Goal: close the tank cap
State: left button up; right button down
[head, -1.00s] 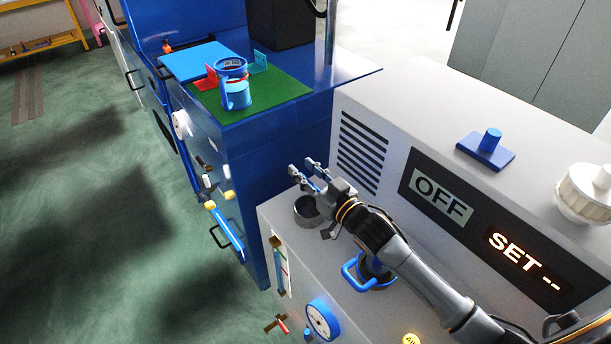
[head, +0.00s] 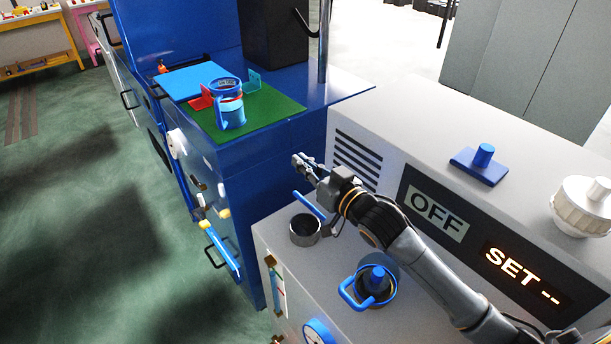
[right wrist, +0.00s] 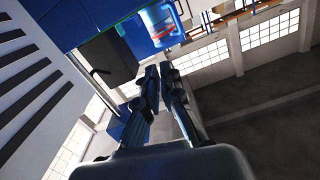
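A short dark metal tank neck (head: 304,231) stands on the left end of the grey machine's lower top. Its round mouth faces up and looks uncovered. A thin blue bar (head: 308,205) slants across just above its far rim; I cannot tell whether it belongs to the cap. My right gripper (head: 304,163) is above and beyond the neck, apart from it. In the right wrist view its fingers (right wrist: 158,68) lie close together with a narrow gap, and nothing clear is between them. A blue part (right wrist: 130,125) shows left of the fingers there. My left gripper is not in view.
A blue-handled round fitting (head: 370,287) stands right of the neck, under my right arm. The grey machine's upper block (head: 430,150) rises behind. A blue bench (head: 265,170) at left carries a blue mug (head: 231,110) on a green mat (head: 270,115).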

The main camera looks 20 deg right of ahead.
jog(key=s+d+f+m+g+b, duration=0.2)
jog(key=s+d+f+m+b, duration=0.2)
jog(key=d+f+m+b, duration=0.3)
jog(key=m+y+p, duration=0.3)
jog(key=p, duration=0.1)
send_over(314, 209)
jog(key=w+d, duration=0.1)
jog(key=shift+d+f, duration=0.2)
jog(key=shift+f, duration=0.2)
jog(key=shift+s+a+f, duration=0.3)
jog(key=shift+s+a, duration=0.1)
jog(key=shift+a, duration=0.2)
jog(key=shift+w+f, duration=0.1)
jog(key=shift+n, duration=0.4)
